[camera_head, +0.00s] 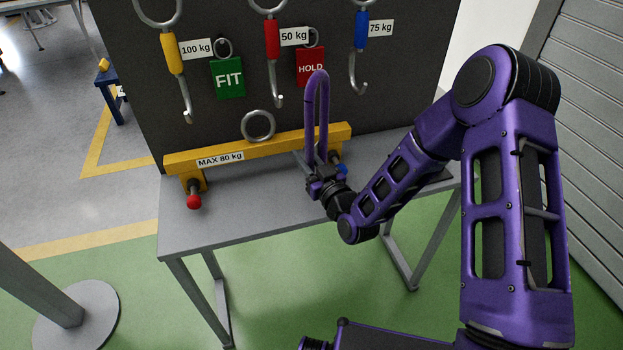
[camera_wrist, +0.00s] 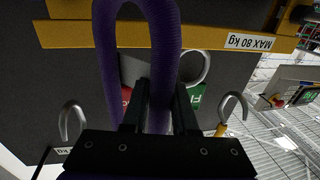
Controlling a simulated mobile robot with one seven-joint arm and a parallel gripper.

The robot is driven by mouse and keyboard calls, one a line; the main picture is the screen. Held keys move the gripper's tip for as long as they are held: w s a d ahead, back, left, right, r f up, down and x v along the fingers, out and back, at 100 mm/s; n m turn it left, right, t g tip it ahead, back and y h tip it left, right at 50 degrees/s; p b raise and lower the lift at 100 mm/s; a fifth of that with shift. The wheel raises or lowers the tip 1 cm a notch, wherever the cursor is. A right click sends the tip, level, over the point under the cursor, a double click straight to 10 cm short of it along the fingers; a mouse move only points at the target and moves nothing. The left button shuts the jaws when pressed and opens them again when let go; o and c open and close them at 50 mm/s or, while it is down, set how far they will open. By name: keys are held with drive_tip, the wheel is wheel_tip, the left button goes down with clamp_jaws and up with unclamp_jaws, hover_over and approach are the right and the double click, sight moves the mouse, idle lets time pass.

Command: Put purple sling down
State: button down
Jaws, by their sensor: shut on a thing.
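The purple sling (camera_head: 323,108) is a tall upright loop in the head view. It also shows in the wrist view (camera_wrist: 104,40), running down between the jaws. My gripper (camera_head: 312,184) is shut on the sling's lower part and holds it over the right side of the grey table (camera_head: 240,217). The sling stands in front of the yellow beam (camera_head: 280,145) labelled MAX 80 kg. Whether the sling's lower end touches the table or beam is hidden by my gripper.
Behind hang the yellow (camera_head: 172,54), red (camera_head: 272,40) and blue (camera_head: 361,30) hooks, a green FIT tag (camera_head: 228,78) and a red HOLD tag (camera_head: 303,68). The table's front left is clear.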

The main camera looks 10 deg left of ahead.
drive_tip(key=shift+f+b, duration=0.4)
drive_tip(key=shift+f, duration=3.05)
drive_tip(key=shift+f, duration=0.15)
drive_tip(key=c, duration=0.7)
unclamp_jaws()
